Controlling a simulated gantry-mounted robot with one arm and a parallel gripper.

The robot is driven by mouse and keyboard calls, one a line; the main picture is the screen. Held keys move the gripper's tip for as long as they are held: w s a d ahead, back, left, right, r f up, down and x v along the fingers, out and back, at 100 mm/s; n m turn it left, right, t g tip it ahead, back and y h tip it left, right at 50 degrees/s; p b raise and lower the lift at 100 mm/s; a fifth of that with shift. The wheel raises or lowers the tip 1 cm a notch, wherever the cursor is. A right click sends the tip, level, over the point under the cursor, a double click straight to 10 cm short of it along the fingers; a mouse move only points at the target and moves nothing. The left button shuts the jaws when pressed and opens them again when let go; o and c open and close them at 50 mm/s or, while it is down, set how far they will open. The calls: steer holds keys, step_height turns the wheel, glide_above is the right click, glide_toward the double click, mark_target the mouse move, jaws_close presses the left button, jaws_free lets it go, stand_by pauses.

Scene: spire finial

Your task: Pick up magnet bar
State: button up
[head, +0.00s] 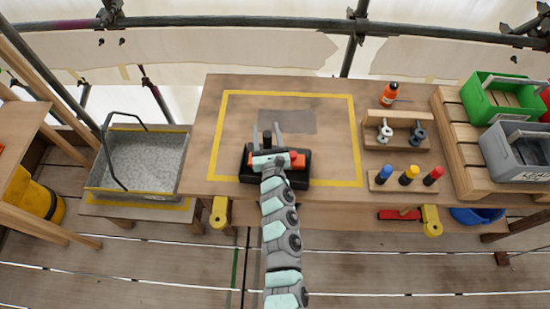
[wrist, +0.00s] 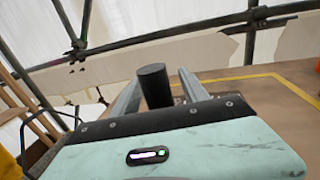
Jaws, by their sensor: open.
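My gripper (head: 266,130) is above the near part of the wooden table, its two grey fingers apart and pointing away from the head camera. A black cylinder (head: 267,140) shows between the fingers, and in the wrist view it stands up between them (wrist: 155,86). I cannot tell whether the fingers touch it. Below my gripper lies a black block (head: 298,179) with orange parts (head: 298,160), partly hidden by my wrist. I cannot tell for sure which thing is the magnet bar. A red bar (head: 398,214) lies low at the table's front.
A yellow tape square (head: 354,130) and a grey patch (head: 300,122) mark the table (head: 215,100). At right are an orange bottle (head: 390,93), a wooden rack (head: 410,143), coloured pegs (head: 409,175) and green (head: 500,95) and grey (head: 515,155) bins. A metal tray (head: 140,165) stands left.

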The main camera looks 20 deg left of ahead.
steer(key=shift+c, duration=0.4)
jaws_close()
stand_by(0.9)
